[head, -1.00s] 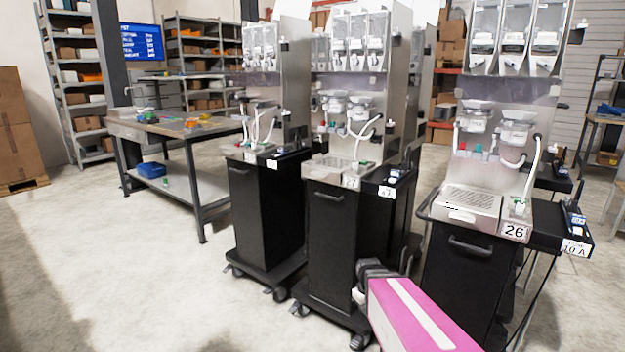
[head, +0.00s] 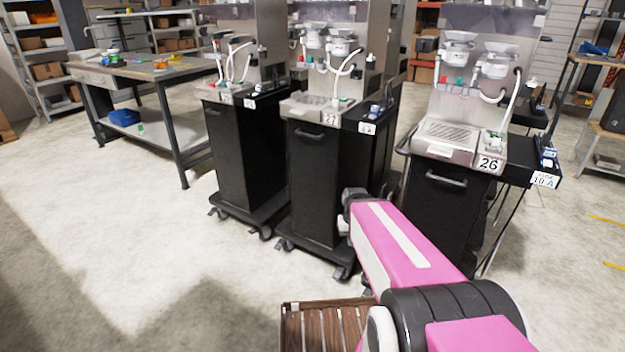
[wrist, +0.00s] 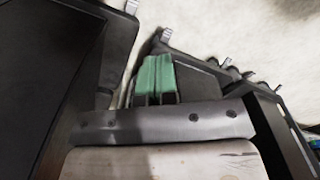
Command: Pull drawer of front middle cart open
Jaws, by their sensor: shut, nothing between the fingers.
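The middle cart (head: 314,190), numbered 27, is a tall black cabinet with a steel dispenser top. It stands between the left cart and the cart numbered 26. A dark bar handle (head: 309,136) crosses the upper part of its front, and I see no gap that shows it open. My arm's dark end is in front of this cart's lower right side in the head view, and the fingers cannot be made out there. In the wrist view my gripper's green fingers (wrist: 156,78) are together and empty, among dark cart panels.
The left cart (head: 240,150) and the cart numbered 26 (head: 440,215) flank the middle one closely. A workbench (head: 135,70) with a blue bin (head: 124,117) stands at the left. Open concrete floor lies in front of the carts at the left.

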